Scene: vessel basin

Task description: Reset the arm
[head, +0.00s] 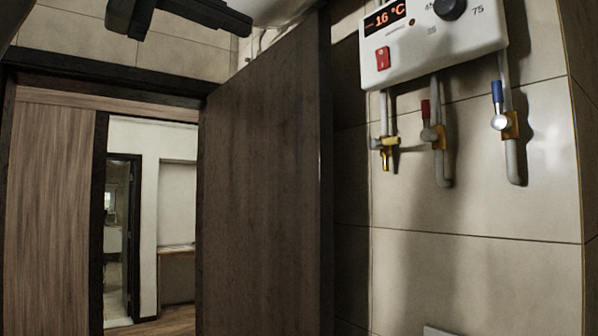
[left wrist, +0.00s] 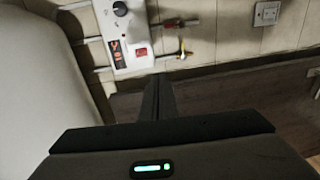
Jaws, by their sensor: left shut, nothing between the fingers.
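My left gripper (head: 130,20) shows as a dark shape at the top left of the head view, cut by the frame edge. In the left wrist view its fingers (left wrist: 157,92) are closed together and empty. A white heater control box (head: 432,38) is on the tiled wall at the upper right, apart from the gripper. Its display reads 16 °C, with a red switch (head: 383,58) and a dark knob (head: 450,8). The box also shows in the left wrist view (left wrist: 133,42), beyond the fingers. My right gripper is not in view.
Below the box hang pipes with a red-handled valve (head: 428,112), a blue-handled valve (head: 498,95) and a brass valve (head: 388,142). A dark door (head: 262,180) stands open beside the doorway. A large white rounded body (left wrist: 35,90) is at the left of the wrist view.

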